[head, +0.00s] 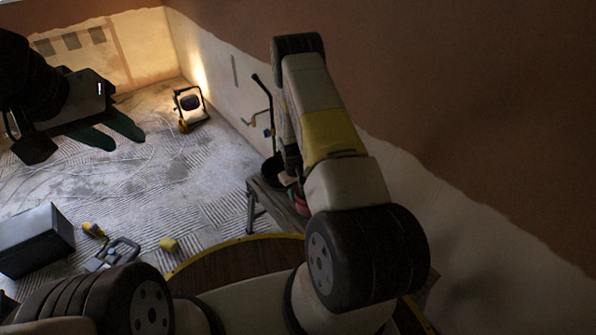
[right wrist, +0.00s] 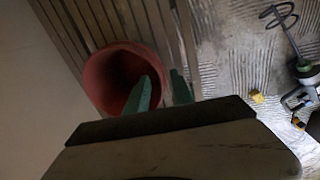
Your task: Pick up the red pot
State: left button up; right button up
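The red pot (right wrist: 97,78) stands on a slatted wooden bench in the right wrist view, its round opening facing the camera. In the head view only a small part of the pot (head: 301,204) shows, beside my right arm, which hides the rest. My right gripper (right wrist: 163,82) has its green fingers apart. One finger overlaps the pot's opening and the other is just right of its rim; I cannot tell whether either touches it. My right fingers are hidden in the head view. My left gripper (head: 126,139) is open and empty, high at the left.
A work lamp (head: 188,108) lights the far corner. A dark box (head: 36,240), tools and a yellow block (head: 169,244) lie on the floor. The floor's middle is clear.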

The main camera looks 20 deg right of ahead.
aim_at(299, 213)
jog(key=f, duration=0.7)
jog(key=shift+w+d+f, duration=0.1)
jog(key=shift+d+f, duration=0.2)
jog(key=shift+d, duration=0.05)
grip_shut()
dwell(1.0)
